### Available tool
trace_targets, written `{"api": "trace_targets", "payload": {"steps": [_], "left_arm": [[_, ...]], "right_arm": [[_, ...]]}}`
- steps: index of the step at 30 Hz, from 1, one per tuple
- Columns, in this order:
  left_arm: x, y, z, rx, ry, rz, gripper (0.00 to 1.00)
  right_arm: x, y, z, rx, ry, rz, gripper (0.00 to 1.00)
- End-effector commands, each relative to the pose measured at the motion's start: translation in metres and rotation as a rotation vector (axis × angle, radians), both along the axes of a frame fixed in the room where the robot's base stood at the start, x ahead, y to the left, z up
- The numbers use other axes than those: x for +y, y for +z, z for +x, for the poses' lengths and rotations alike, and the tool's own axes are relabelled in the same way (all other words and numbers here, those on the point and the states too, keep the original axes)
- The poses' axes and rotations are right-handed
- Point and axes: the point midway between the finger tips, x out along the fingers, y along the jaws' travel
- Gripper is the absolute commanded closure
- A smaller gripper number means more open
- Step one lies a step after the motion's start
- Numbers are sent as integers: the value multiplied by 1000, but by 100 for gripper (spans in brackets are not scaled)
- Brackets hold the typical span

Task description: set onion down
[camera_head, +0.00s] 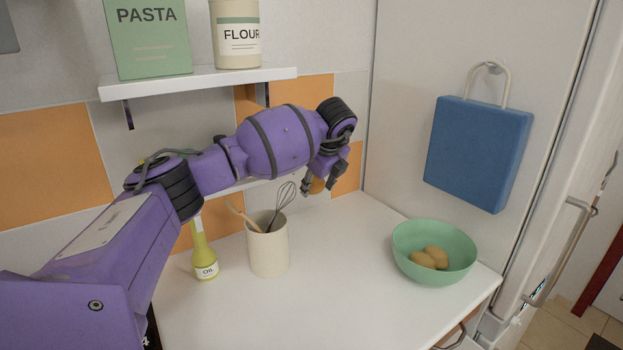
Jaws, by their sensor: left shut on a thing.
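My left gripper (322,184) is above the back of the white counter, its fingers pointing down. My right gripper is not in view.
A green bowl (405,262) with brownish-yellow round items (428,258) stands at right. A cream utensil crock (268,252) and an oil bottle (204,255) stand at left. A shelf (200,82) hangs above. The counter's middle is clear.

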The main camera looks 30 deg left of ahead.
Motion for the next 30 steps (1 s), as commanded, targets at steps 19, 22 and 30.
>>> {"api": "trace_targets", "payload": {"steps": [19, 22, 30], "left_arm": [[0, -52, 0, 6, 1, 0, 86], [0, -68, -1, 8, 0, 1, 86], [0, -98, -1, 3, 1, 1, 86]], "right_arm": [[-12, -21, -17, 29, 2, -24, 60], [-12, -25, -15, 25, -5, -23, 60], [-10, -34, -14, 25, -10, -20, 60]]}}
